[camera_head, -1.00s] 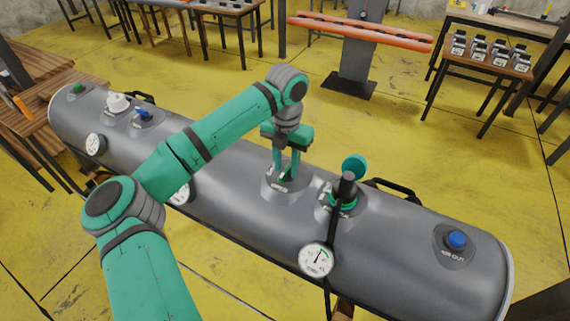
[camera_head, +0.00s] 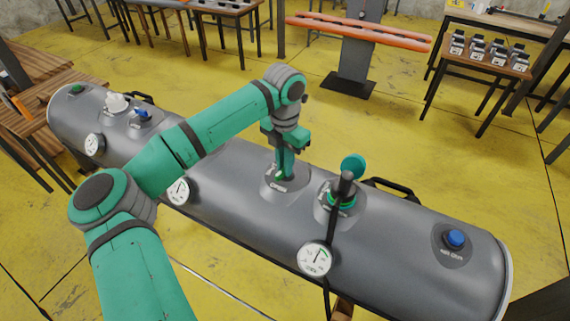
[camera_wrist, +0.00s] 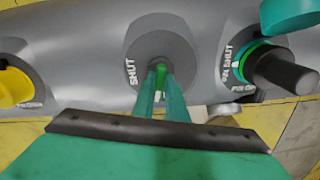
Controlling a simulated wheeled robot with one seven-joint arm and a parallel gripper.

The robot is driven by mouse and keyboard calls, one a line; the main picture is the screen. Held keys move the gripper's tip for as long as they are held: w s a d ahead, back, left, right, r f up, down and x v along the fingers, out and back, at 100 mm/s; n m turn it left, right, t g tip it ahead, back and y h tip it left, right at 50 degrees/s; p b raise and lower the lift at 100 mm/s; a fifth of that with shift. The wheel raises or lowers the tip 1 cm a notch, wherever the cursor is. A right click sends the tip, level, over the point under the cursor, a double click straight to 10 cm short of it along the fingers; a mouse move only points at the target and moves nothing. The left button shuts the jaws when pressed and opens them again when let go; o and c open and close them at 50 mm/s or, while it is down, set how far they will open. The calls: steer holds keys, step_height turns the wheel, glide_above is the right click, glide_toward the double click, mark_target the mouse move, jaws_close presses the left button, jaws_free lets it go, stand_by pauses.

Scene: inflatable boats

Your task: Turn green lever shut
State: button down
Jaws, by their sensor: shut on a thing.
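The green lever (camera_wrist: 160,76) sits on a round grey valve plate (camera_head: 268,186) in the middle of the long grey tank. In the wrist view the plate carries the word SHUT on its left side. My gripper (camera_head: 284,176) reaches down onto this lever from above. Its two green fingers (camera_wrist: 161,98) are close together with the lever between them, and they hide most of it. The lever's exact angle is hard to tell.
Right of the lever stands a black valve with a green ring (camera_head: 341,198), a teal cap (camera_head: 353,166) and a dark hose. A black handle (camera_head: 392,189), a blue knob (camera_head: 456,239) and gauges (camera_head: 316,259) also sit on the tank. Yellow floor surrounds it.

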steer(key=m, duration=0.3)
steer(key=shift+a+m, duration=0.1)
steer(key=shift+m, duration=0.3)
steer(key=m, duration=0.3)
steer(key=shift+w+m, duration=0.2)
steer(key=shift+m, duration=0.1)
steer(key=m, duration=0.4)
steer(key=shift+w, duration=0.15)
steer(key=shift+w+m, duration=0.1)
steer(key=shift+m, duration=1.9)
steer(key=c, duration=1.8)
jaws_free()
steer(key=shift+o, duration=0.2)
step_height(320, 180, up, 11)
